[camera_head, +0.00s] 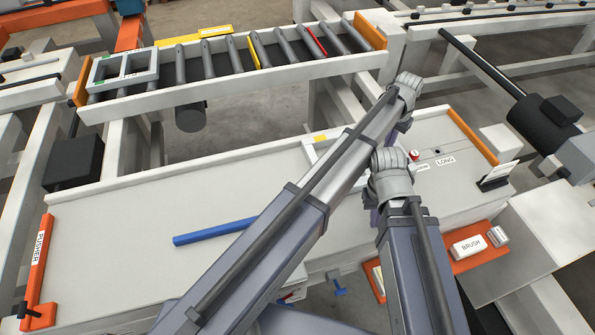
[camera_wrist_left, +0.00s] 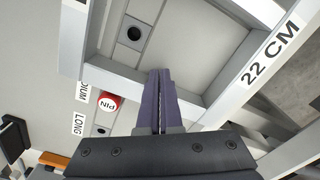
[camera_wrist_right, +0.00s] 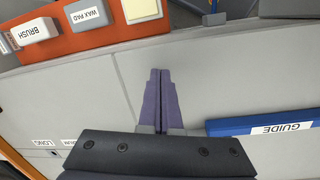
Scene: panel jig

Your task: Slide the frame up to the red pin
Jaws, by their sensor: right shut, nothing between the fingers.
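A white frame (camera_head: 308,152) lies on the grey bench, mostly hidden behind my left arm in the head view. Its pale bars also show in the left wrist view (camera_wrist_left: 108,79), with a 22 CM label on or beside the right bar. The red pin (camera_head: 414,155) stands by the size labels; the left wrist view shows it (camera_wrist_left: 108,103) close beside the frame's outer edge, contact unclear. My left gripper (camera_wrist_left: 160,75) is shut, its fingertips over the frame's opening near that bar. My right gripper (camera_wrist_right: 160,75) is shut and empty above bare bench.
A blue guide (camera_head: 215,232) lies on the bench left of my arms. An orange pusher (camera_head: 38,262) is at the far left. An orange tray (camera_head: 470,262) with a brush is at the front right. A roller conveyor (camera_head: 190,98) carrying a grey frame runs behind.

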